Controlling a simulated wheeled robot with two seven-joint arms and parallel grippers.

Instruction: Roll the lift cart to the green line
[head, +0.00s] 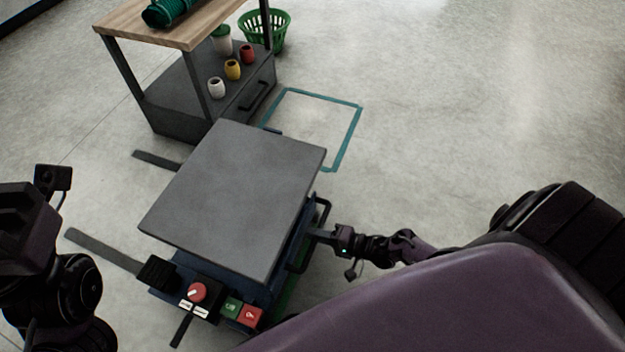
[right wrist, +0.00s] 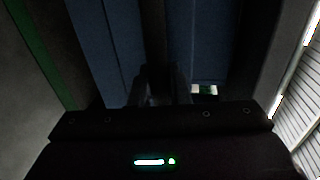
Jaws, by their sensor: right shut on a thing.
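The lift cart has a flat grey top (head: 240,190) over a blue base, with a control panel (head: 205,300) carrying a red knob and green and red buttons. My right gripper (head: 322,236) is shut on the dark side handle (head: 305,252) at the cart's right. In the right wrist view the blue cart body (right wrist: 105,50) fills the middle, and the fingers are dark. A green line (head: 287,298) on the floor shows beside the cart's lower right side, partly hidden by the cart. A green strip also shows in the right wrist view (right wrist: 32,50). My left gripper's fingers cannot be made out.
A workbench (head: 185,20) with a wooden top and several small pots on its lower shelf stands beyond the cart. A green basket (head: 268,40) is behind it. A teal outlined rectangle (head: 340,143) and grey strips (head: 105,252) mark the floor. The floor at right is clear.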

